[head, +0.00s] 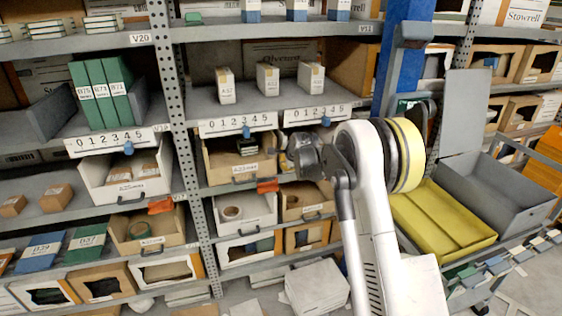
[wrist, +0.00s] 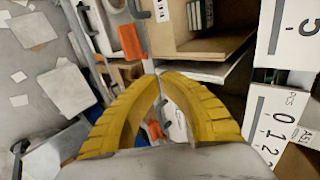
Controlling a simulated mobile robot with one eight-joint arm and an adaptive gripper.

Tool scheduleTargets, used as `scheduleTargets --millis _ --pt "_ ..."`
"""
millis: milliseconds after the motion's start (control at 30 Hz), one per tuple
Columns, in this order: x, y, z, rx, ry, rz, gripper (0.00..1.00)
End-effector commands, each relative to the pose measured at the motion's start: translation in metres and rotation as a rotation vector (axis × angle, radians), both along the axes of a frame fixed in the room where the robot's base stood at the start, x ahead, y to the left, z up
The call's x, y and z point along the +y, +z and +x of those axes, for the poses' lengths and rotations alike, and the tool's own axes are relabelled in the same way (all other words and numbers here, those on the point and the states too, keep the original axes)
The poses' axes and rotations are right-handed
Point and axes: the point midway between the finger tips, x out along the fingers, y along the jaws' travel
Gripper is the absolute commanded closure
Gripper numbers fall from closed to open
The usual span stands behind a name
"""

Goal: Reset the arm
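My gripper (wrist: 155,75) shows in the wrist view as two yellow ribbed fingers. They arch inward and their tips meet, with nothing seen held between them. In the head view my arm rises in front of the racks, and its dark far end is close to an open bin (head: 238,160) on the middle shelf. The finger tips cannot be made out there. The wrist view looks at an angle onto shelf bins, with an open cardboard bin (wrist: 215,45) beyond the fingers.
A perforated rack post (head: 172,90) stands left of my arm. Small boxes (head: 268,78) stand on the shelf above a numbered strip (head: 237,123). A yellow tray (head: 440,218) and a grey bin (head: 490,190) are at the right. White packages (head: 318,288) lie low.

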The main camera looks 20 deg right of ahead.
Motion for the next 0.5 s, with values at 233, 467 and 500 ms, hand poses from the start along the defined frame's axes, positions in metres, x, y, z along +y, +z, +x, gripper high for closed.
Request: scheduleTargets --millis 233,467,500 --pt "0.012 0.043 -0.035 0.015 0.079 -0.080 1.00" --pt "0.044 0.122 -0.133 0.055 0.316 -0.310 1.00" --pt "0.049 0.132 -0.153 0.062 0.360 -0.351 1.00"
